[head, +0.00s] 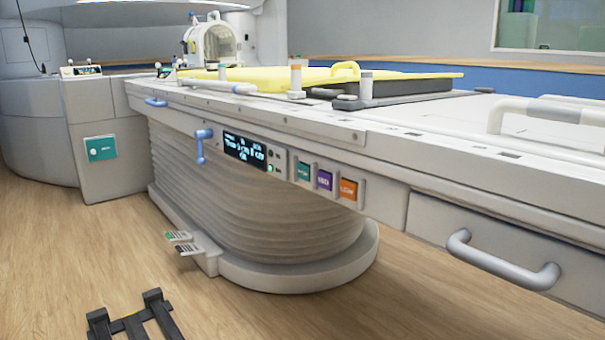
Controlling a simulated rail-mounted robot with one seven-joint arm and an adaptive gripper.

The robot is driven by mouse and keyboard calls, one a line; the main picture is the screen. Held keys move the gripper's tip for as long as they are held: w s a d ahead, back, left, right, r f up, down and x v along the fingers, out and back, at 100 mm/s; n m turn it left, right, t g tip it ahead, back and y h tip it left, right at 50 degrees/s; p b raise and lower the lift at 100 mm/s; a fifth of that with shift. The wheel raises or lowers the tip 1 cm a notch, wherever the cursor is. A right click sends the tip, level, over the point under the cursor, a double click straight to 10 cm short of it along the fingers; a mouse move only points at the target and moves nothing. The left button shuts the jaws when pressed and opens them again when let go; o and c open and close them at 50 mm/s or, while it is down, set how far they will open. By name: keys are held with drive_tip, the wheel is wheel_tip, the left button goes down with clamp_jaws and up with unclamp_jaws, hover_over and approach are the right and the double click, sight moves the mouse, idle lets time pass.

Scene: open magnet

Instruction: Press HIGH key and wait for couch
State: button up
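Three coloured keys sit in a row on the side of the couch (385,150). The left one is a green key (303,171), whose small label is hard to read; it appears to be the HIGH key. The middle one is a purple key (324,180) that seems to read MID. The right one is an orange key (349,189) that reads LOW. A lit display (244,150) is left of the keys, its text too small to read surely. My gripper (126,308) is at the lower left, dark, with fingers apart, well away from the keys.
A blue lever (203,143) sticks out left of the display. A grey drawer handle (500,262) juts out at right. Foot pedals (181,243) stand by the couch base (300,275). A yellow pad (400,77) lies on top. The wooden floor in front is clear.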

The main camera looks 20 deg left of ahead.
clamp_jaws()
idle(1.2)
